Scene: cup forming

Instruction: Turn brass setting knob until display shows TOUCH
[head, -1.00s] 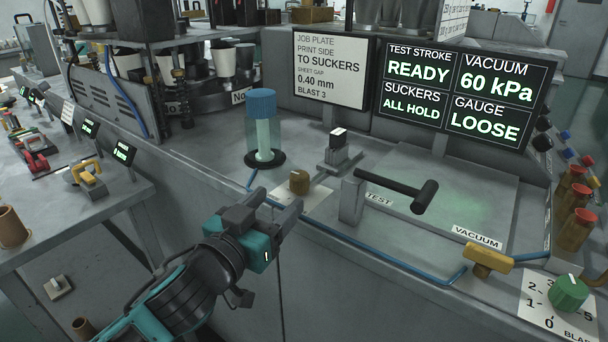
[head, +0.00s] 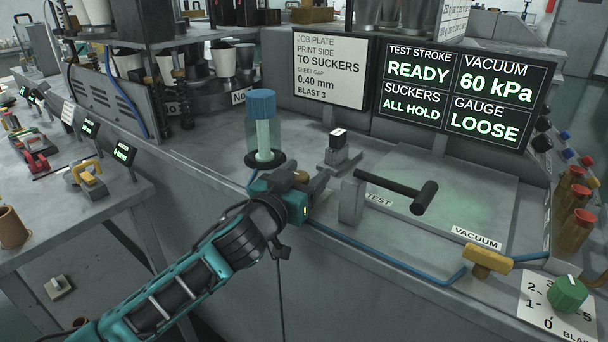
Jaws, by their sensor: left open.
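The brass setting knob (head: 301,177) is on the grey machine top, left of the black-handled test lever. My left gripper (head: 304,175) is open at the knob, with its fingers reaching to either side of it; I cannot tell whether they touch it. My right gripper is not in view.
A clear cylinder with a blue cap (head: 262,128) stands just behind the knob. A small black-and-grey block (head: 339,152) is behind right, and the test lever (head: 400,190) stands to the right. A yellow vacuum valve (head: 487,259) and green dial (head: 567,293) are farther right.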

